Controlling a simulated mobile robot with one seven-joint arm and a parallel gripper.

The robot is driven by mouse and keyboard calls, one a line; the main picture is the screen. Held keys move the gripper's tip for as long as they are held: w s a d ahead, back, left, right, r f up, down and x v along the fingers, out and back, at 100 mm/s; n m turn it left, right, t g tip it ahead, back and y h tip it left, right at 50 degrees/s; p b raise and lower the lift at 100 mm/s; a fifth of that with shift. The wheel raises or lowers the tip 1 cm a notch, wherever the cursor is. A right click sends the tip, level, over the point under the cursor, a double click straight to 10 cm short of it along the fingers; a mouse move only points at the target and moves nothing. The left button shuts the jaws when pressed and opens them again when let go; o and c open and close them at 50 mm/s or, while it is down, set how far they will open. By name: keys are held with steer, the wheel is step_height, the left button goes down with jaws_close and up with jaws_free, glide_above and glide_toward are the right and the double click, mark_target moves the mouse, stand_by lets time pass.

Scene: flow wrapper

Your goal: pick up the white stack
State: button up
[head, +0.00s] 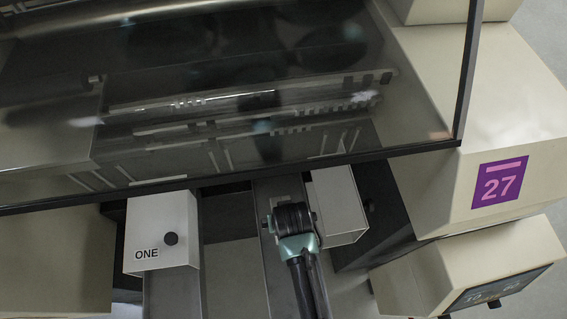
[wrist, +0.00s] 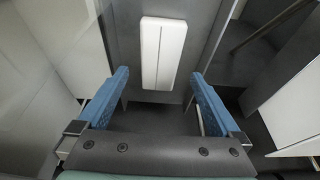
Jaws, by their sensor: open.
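The white stack (wrist: 163,54) shows in the wrist view as a pale, upright rounded rectangle with a thin line down its middle. It lies against a grey surface, beyond my fingertips and roughly centred between them. My gripper (wrist: 160,76) is open, with its two blue fingers spread wide on either side and nothing held between them. The fingers look clear of the stack; I cannot tell the exact distance. In the head view I cannot make out the stack, and my arm hides what lies below it.
A white box marked ONE (head: 160,235) stands left of my arm, and another white box (head: 340,204) sits close on its right. A dark-framed clear cover (head: 230,110) spans the machine above. A purple sign reading 27 (head: 499,183) is at the right.

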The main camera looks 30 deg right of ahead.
mark_target(273, 201)
steer(key=shift+x, duration=2.65)
steer(key=shift+w, duration=0.15)
steer(key=shift+r, duration=0.1)
steer(key=c, duration=1.2)
steer(key=shift+c, duration=0.2)
steer(key=shift+r, duration=0.1)
